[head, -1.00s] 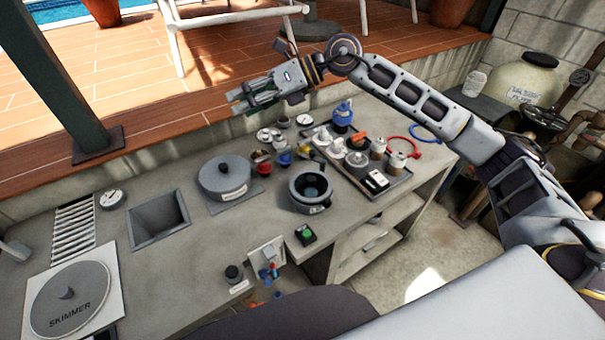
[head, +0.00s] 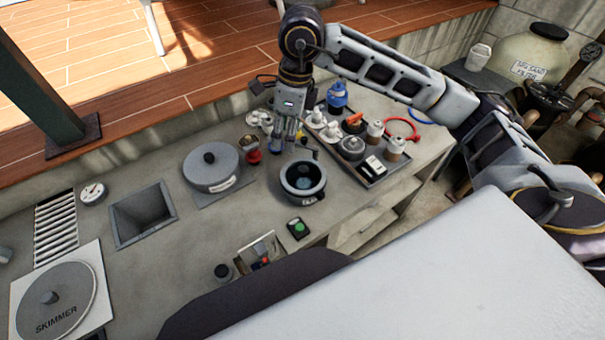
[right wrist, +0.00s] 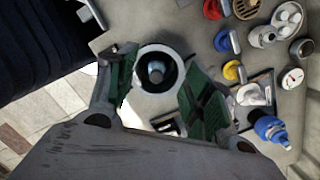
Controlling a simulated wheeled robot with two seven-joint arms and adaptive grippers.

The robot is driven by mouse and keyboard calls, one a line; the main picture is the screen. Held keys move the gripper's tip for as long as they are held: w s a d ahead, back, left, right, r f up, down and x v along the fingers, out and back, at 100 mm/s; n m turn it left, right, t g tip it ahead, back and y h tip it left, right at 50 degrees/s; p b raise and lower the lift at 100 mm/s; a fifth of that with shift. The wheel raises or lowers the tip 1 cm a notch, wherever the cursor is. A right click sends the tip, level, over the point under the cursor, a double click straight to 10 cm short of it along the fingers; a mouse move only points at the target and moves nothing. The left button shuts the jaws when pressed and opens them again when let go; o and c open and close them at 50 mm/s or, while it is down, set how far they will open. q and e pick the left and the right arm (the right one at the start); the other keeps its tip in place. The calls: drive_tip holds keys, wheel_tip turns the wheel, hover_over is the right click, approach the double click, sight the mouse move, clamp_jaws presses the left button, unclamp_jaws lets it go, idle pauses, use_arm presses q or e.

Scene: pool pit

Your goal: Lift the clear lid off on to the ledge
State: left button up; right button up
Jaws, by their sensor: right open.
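A dark round pot (head: 303,193) with a pale rim stands on the grey bench, right of centre in the head view. Its top shows a dark interior with a bluish round shape; a clear lid on it cannot be made out for certain. My right gripper (head: 288,144) is open and points down, above and just behind the pot. In the right wrist view, the pot's pale ring (right wrist: 144,83) shows between the open green-padded fingers of the gripper (right wrist: 156,80), with a knob-like round shape at its middle. No contact is visible. My left gripper is not in view.
A grey lidded pot (head: 210,175) stands left of the dark pot. A tray (head: 378,172) crowded with jars and fittings lies right. Small coloured valves stand behind. A green button box (head: 298,228) is in front. A square opening (head: 144,217) is farther left.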

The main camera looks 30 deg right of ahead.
sight(303, 168)
drive_tip(key=d, duration=0.1)
drive_tip(key=s+d+h, duration=0.1)
drive_tip(key=d, duration=0.1)
drive_tip(key=shift+s+d+f+g+h, duration=0.15)
drive_tip(key=shift+s+d+g+h, duration=0.1)
drive_tip(key=shift+g+h, duration=0.15)
drive_tip(key=shift+f+p, duration=0.45)
drive_tip(key=shift+f, duration=3.9)
drive_tip(key=shift+s+d+f+p, duration=0.15)
drive_tip(key=shift+f+p, duration=0.45)
drive_tip(key=shift+f, duration=2)
